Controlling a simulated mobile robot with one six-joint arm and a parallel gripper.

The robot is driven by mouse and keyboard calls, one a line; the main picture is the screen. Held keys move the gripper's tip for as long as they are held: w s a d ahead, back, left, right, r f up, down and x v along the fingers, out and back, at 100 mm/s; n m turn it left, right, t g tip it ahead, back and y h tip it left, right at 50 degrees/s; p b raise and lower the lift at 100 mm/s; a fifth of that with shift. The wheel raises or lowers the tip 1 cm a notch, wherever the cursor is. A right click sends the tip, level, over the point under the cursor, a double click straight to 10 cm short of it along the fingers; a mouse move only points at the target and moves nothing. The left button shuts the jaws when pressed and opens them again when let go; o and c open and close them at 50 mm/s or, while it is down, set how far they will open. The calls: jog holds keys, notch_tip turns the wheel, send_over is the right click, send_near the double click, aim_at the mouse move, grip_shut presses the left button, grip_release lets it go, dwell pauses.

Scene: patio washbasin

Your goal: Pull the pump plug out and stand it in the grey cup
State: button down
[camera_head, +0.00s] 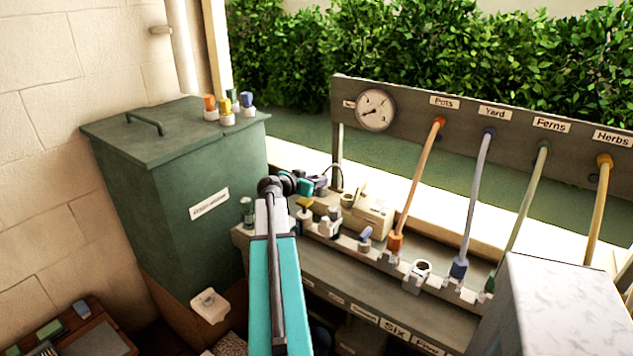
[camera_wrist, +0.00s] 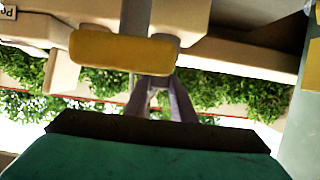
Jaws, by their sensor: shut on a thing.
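My gripper (camera_head: 322,183) is at the left end of the bench, just left of a beige box (camera_head: 372,220). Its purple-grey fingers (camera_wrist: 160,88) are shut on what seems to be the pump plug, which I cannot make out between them. I cannot pick out the grey cup for certain; a small grey-green jar (camera_head: 248,208) stands at the bench's left end.
A green lidded bin (camera_head: 180,190) stands left, with coloured-top pieces (camera_head: 228,108) on its lid. Orange, grey-blue, green and yellow hoses (camera_head: 418,185) hang from the labelled board into the bench rail.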

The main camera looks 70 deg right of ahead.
jog(key=c, duration=1.8)
grip_release()
jog(key=shift+o, duration=0.2)
jog(key=b+v, duration=0.2)
jog(key=v, duration=0.9)
jog(key=shift+b, duration=0.4)
jog(key=shift+s, duration=0.1)
